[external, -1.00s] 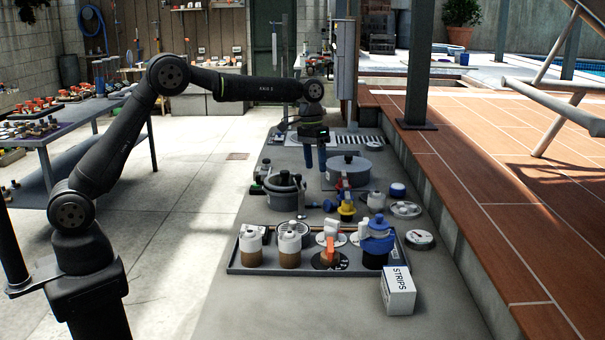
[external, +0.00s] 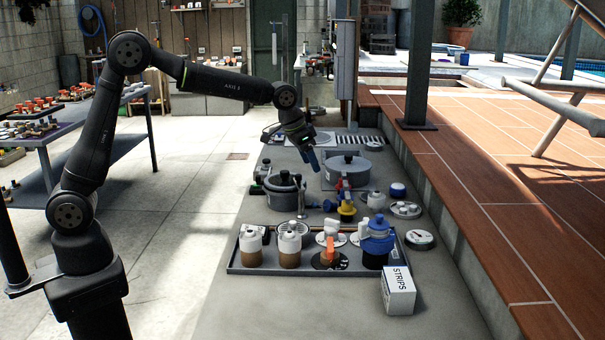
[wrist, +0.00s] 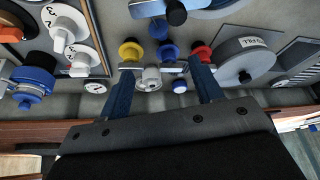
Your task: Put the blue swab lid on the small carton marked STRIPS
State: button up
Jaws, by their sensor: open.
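The small white carton marked STRIPS (external: 398,291) stands at the front right of the bench, beside the tray's corner, in the external view. A small round blue lid with a white lower part (external: 397,190) sits farther back near the right edge; it looks like the swab lid, and also shows in the wrist view (wrist: 180,86). A larger blue lid (external: 377,243) sits on a dark jar in the tray. My gripper (external: 314,166) is open and empty, tilted above the back of the bench. Its blue fingers (wrist: 161,65) show in the wrist view. The carton is not clearly seen there.
A dark tray (external: 245,270) holds several jars and an orange-handled valve. Grey lidded pots (external: 352,172) (external: 284,192), a yellow-and-red valve (external: 347,209), a white pot (external: 376,201) and round tins (external: 419,239) crowd the middle.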

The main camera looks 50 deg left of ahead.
jog(key=x, duration=1.6)
jog(key=shift+d, duration=0.1)
jog(key=c, duration=1.1)
jog(key=shift+o, duration=0.2)
jog(key=shift+r, duration=0.5)
jog(key=r, duration=0.2)
jog(key=s+r, duration=0.1)
jog(key=shift+d+r, duration=0.35)
jog(key=shift+r, duration=0.05)
jog(key=s+d+r, duration=0.6)
jog(key=s, duration=0.2)
jog(key=n+y, duration=0.1)
jog(key=n, duration=0.2)
send_near(328, 202)
jog(key=a, duration=0.3)
jog(key=w+a, duration=0.1)
jog(key=a, duration=0.2)
jog(key=w+a+r, duration=0.1)
jog(key=a, duration=0.2)
jog(key=shift+w, duration=0.15)
jog(key=w+a+f+n, duration=0.1)
jog(key=a+f, duration=0.1)
jog(key=a, duration=0.9)
jog(key=shift+w+a+n+y, duration=0.2)
jog(key=shift+w+n+y, duration=0.1)
jog(key=shift+y, duration=0.1)
jog(key=shift+f, duration=0.1)
